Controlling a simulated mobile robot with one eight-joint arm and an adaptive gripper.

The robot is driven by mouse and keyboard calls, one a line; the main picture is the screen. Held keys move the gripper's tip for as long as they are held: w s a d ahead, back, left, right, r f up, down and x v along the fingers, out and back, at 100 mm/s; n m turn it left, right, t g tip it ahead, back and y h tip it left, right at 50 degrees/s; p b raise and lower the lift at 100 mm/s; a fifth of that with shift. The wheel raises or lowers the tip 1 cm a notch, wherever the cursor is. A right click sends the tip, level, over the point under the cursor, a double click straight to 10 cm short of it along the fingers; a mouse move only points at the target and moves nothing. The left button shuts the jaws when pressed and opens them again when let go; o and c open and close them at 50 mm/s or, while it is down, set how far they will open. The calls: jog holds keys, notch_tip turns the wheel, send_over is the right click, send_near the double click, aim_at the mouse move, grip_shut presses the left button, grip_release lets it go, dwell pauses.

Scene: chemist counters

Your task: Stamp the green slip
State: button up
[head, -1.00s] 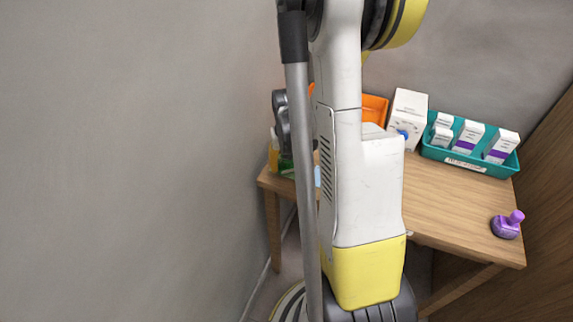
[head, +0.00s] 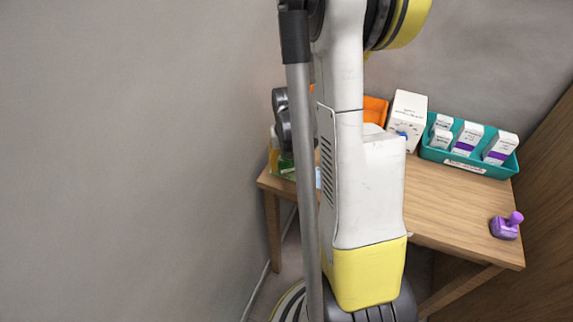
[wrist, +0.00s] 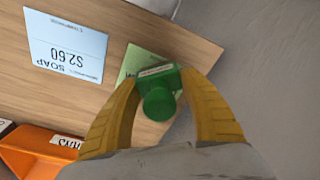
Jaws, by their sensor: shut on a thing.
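In the wrist view, my gripper (wrist: 163,82) has its yellow fingers shut on a green stamp (wrist: 159,102) with a round knob and a pale label on its edge. The green slip (wrist: 136,64) lies on the wooden table just beyond the stamp, partly covered by it in this view. I cannot tell whether the stamp touches the slip. In the head view my arm hides most of the gripper's work area; a bit of green shows at the table's left end.
A blue SOAP price slip (wrist: 66,48) lies beside the green slip. An orange bin (wrist: 30,150) is near the left finger. In the head view, a purple stamp (head: 504,228) stands at the right, a teal tray (head: 468,166) holds boxes, and a white carton (head: 405,115) stands beside it.

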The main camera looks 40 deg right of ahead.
jog(key=shift+r+p, duration=1.95)
jog(key=shift+r, duration=1.05)
